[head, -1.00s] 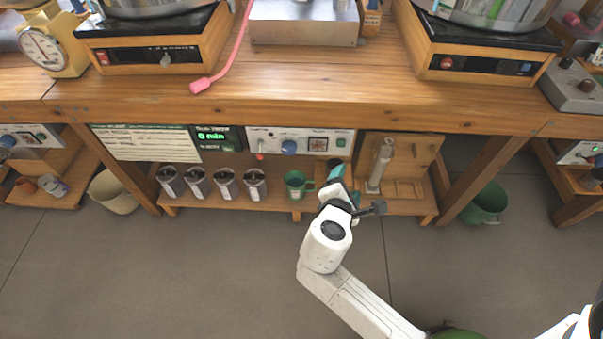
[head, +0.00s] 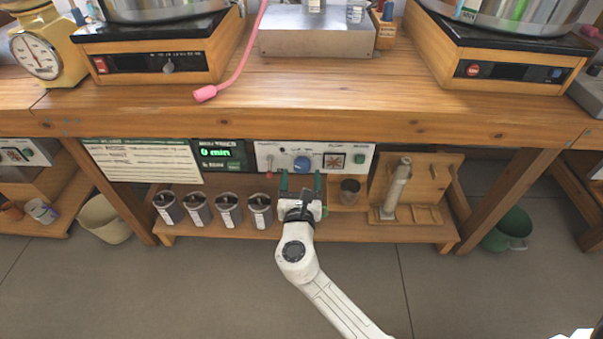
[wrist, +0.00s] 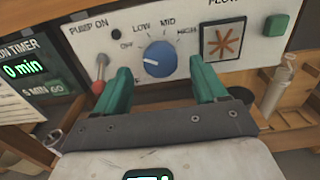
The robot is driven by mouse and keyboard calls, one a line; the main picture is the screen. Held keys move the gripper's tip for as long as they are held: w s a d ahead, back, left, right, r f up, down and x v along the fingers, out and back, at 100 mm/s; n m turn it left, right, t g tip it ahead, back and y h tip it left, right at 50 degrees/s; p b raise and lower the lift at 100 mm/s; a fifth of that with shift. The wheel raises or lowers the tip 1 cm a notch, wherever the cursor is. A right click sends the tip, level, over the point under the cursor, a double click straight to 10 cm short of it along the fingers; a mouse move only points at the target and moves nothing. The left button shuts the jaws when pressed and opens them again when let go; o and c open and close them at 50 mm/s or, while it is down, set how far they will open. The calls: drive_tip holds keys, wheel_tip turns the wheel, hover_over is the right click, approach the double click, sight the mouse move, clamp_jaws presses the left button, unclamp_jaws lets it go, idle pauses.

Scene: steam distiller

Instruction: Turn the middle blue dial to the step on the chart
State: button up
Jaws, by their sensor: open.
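The blue dial (head: 302,164) is on the white panel under the bench. In the wrist view the dial (wrist: 160,58) has a white mark at its left side, nearest OFF among the labels OFF, LOW, MID and HIGH around it. My gripper (head: 301,180) is just in front of the panel, slightly below the dial in the head view. In the wrist view my gripper (wrist: 160,72) is open, its green fingers on either side of the dial; I see no contact. The chart (head: 145,160) hangs left of the panel; its text is too small to read.
A red-tipped lever (wrist: 99,80) marked PUMP ON is left of the dial. A fan-symbol square (wrist: 222,40) and a green button (wrist: 275,26) are right. A timer (head: 220,155) reads 0 min. Several metal canisters (head: 228,209) and a cup (head: 349,191) stand on the shelf below.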

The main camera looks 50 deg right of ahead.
sight(302, 169)
drive_tip(key=shift+x, duration=1.5)
drive_tip(key=c, duration=1)
